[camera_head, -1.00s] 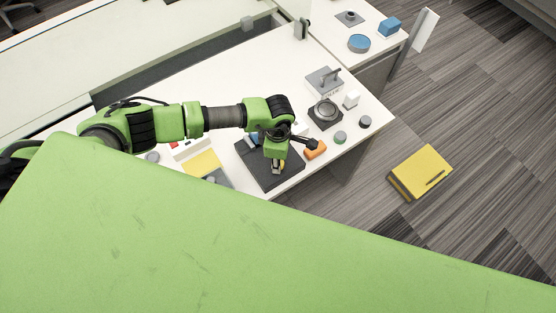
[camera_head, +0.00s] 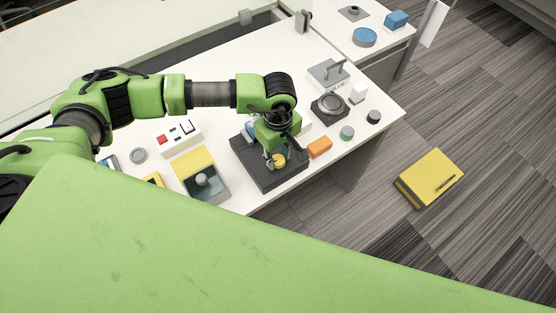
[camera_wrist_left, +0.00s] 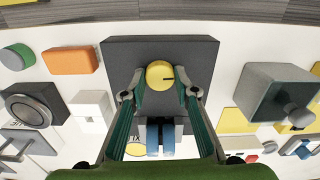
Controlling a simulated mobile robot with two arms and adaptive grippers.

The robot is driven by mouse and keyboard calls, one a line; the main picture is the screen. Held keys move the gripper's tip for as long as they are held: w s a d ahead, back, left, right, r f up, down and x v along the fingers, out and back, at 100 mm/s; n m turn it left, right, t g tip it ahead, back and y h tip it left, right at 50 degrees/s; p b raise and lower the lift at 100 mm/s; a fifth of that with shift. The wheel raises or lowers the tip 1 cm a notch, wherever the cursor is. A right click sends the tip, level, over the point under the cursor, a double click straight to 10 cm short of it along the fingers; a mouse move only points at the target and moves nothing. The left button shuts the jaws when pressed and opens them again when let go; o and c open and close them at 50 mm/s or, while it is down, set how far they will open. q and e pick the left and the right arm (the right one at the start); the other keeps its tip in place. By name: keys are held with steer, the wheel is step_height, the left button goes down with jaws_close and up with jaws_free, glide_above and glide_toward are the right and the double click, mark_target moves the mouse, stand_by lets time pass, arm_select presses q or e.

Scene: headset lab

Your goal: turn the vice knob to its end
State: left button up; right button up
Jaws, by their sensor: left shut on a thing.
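The vice knob (camera_wrist_left: 160,74) is round and yellow with a short black mark pointing right in the left wrist view. It sits on a dark grey base plate (camera_wrist_left: 203,54), in front of the vice's blue jaws (camera_wrist_left: 160,137). In the head view the knob (camera_head: 280,160) shows beside my gripper, above the dark base (camera_head: 285,180). My left gripper (camera_wrist_left: 160,82) is shut on the knob, one finger on each side. In the head view my left gripper (camera_head: 274,157) reaches down over the base, and the arm hides part of the vice. My right gripper is not in view.
An orange block (camera_head: 319,147) lies right of the base. A round dial unit (camera_head: 328,106) and a grey handled box (camera_head: 328,74) stand behind it. A yellow case (camera_head: 429,178) lies on the floor.

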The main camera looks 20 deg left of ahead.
mark_target(278, 160)
arm_select(q)
steer(key=shift+m+b, duration=0.35)
steer(key=shift+m, duration=0.05)
steer(key=o, duration=1.1)
steer(key=shift+r, duration=0.15)
step_height(278, 160, up, 12)
steer(key=shift+f, duration=0.1)
steer(key=shift+s+f, duration=0.1)
